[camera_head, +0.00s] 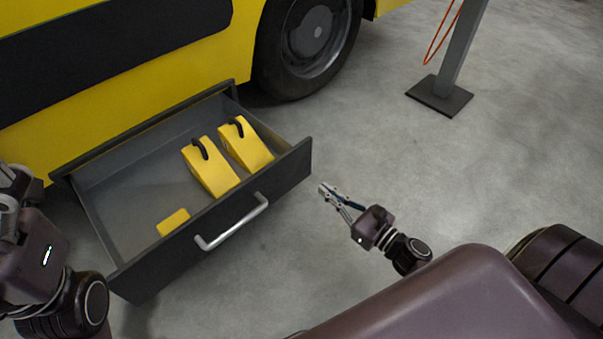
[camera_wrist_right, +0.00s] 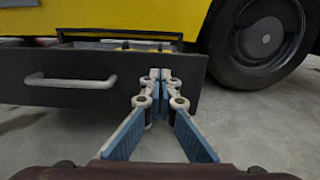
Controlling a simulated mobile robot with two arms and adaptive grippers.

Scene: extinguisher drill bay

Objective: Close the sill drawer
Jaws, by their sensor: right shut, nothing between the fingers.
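The sill drawer (camera_head: 150,258) is dark grey and stands pulled out from the yellow vehicle's lower side. Its silver bar handle (camera_head: 232,222) is on the front panel and also shows in the right wrist view (camera_wrist_right: 70,80). My right gripper (camera_head: 323,189) is shut and empty. It is in front of the panel's right end, to the right of the handle. In the right wrist view its fingertips (camera_wrist_right: 160,74) overlap the panel's right part; I cannot tell whether they touch it. My left arm shows at the left edge; its fingers (camera_head: 14,178) are partly cut off.
Inside the drawer are two yellow wedge blocks with black handles (camera_head: 210,168) (camera_head: 246,145) and a small yellow block (camera_head: 173,221). The yellow vehicle (camera_head: 110,100) and its wheel (camera_head: 310,40) stand behind. A grey post (camera_head: 458,50) stands at the back right. The floor (camera_head: 480,170) between is clear.

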